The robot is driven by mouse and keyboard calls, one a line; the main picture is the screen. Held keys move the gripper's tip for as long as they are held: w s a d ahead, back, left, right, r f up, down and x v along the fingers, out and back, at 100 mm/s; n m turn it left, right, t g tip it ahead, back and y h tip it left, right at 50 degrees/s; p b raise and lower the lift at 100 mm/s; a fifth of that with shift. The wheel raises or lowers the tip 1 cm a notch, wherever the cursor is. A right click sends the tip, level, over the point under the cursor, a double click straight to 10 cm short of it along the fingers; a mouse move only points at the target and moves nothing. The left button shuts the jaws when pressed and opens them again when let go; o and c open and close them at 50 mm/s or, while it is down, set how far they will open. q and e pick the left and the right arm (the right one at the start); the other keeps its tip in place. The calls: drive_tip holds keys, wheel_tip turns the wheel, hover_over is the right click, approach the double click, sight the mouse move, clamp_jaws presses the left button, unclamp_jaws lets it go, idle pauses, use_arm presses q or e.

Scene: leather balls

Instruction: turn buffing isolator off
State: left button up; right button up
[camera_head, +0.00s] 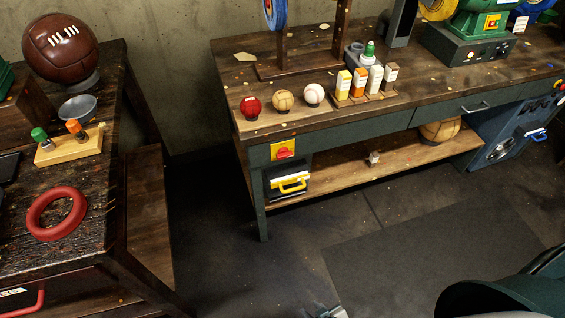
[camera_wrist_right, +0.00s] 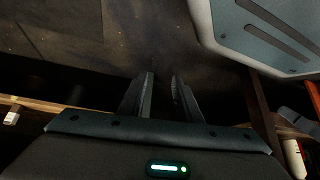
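A yellow plate with a red knob (camera_head: 283,149), which looks like the isolator, is on the front left of the dark green workbench. The knob's exact setting is too small to read. Below it is a black box with a yellow handle (camera_head: 290,185). Part of my right gripper (camera_head: 331,312) shows at the bottom edge of the head view, over the floor, well apart from the plate. In the right wrist view my right gripper (camera_wrist_right: 162,90) has its two fingers apart with nothing between them. My left gripper is not in view.
The workbench top (camera_head: 225,75) carries three small balls, several small bottles and a green machine (camera_head: 487,22). A brown ball (camera_head: 440,130) is on its lower shelf. A dark wooden table (camera_head: 100,215) stands at left with a red ring (camera_head: 57,232). The floor between is clear.

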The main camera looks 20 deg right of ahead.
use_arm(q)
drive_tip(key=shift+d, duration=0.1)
use_arm(e)
drive_tip(key=shift+o, duration=0.9)
drive_tip(key=o, duration=0.6)
drive_tip(key=shift+w+a+r, duration=0.1)
drive_tip(key=shift+w, duration=0.15)
drive_tip(key=shift+c, duration=0.2)
drive_tip(key=w+r+t+b, duration=0.6)
drive_tip(key=w+r+b, duration=0.2)
drive_tip(key=w+r, duration=0.85)
use_arm(q)
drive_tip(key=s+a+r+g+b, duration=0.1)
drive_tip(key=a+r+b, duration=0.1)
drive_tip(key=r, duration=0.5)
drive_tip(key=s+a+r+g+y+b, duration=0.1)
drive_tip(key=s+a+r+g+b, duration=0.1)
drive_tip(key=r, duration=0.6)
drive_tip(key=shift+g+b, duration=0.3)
drive_tip(key=shift+b, duration=0.35)
use_arm(e)
wheel_tip(320, 180, up, 20)
drive_tip(key=w+d+m+t+h, duration=0.1)
drive_tip(key=w+d+m+t, duration=0.1)
drive_tip(key=t, duration=0.3)
drive_tip(key=shift+d+r, duration=0.2)
drive_tip(key=shift+d, duration=0.05)
